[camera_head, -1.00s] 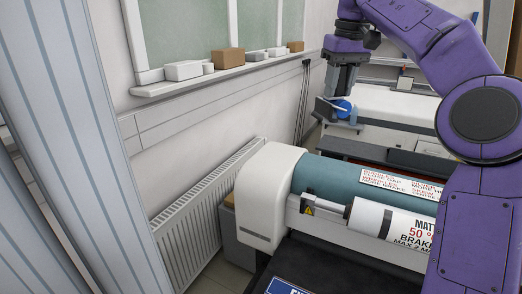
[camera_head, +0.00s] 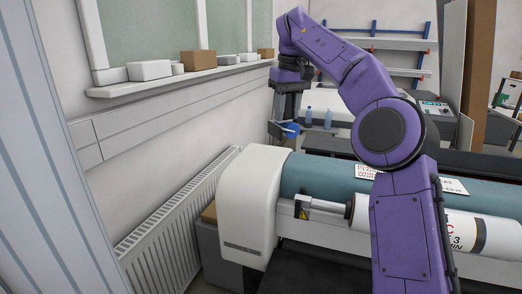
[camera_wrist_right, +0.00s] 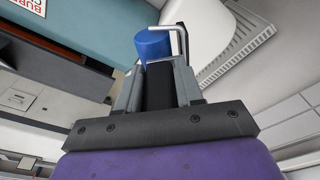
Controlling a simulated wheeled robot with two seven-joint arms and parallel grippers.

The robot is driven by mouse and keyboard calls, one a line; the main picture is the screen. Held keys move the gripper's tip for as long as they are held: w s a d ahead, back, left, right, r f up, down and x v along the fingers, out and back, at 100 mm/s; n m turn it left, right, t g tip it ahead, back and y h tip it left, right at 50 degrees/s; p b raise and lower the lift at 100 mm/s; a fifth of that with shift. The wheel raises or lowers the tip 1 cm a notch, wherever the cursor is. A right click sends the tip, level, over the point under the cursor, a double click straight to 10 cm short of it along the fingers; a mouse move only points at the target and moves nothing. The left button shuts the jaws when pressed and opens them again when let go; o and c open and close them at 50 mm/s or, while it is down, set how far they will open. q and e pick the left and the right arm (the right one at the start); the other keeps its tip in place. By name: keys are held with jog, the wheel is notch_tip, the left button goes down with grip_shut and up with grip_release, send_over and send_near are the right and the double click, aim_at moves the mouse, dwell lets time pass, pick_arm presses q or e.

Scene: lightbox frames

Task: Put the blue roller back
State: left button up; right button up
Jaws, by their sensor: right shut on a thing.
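My right gripper (camera_head: 278,131) is at the end of the purple arm, pointing down above and behind the white end of the big machine. It is shut on the blue roller (camera_head: 291,128), a small hand roller with a blue cylinder. In the right wrist view the blue roller (camera_wrist_right: 152,44) shows beyond the fingers, with a pale bent wire frame beside it and a black handle between the fingers (camera_wrist_right: 160,85). The roller is in the air, apart from the machine. My left gripper is not in view.
The big machine with a teal cylinder (camera_head: 310,174) and white end cover (camera_head: 247,205) fills the front right. A radiator (camera_head: 165,245) and a sill with boxes (camera_head: 150,70) line the left wall. Blue bottles (camera_head: 328,119) and a rack (camera_head: 405,46) are behind.

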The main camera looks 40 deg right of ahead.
jog(key=w+f+p, duration=0.2)
jog(key=w+f, duration=0.1)
jog(key=w+d+f+p, duration=0.1)
jog(key=w+f, duration=0.3)
jog(key=w+f+p, duration=0.2)
jog(key=w+f, duration=0.1)
jog(key=w, duration=0.1)
jog(key=shift+d+f+p, duration=0.2)
jog(key=shift+f+p, duration=0.1)
jog(key=shift+s+f, duration=0.1)
jog(key=shift+f, duration=0.25)
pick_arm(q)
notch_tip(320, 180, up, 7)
pick_arm(e)
jog(key=shift+s, duration=0.15)
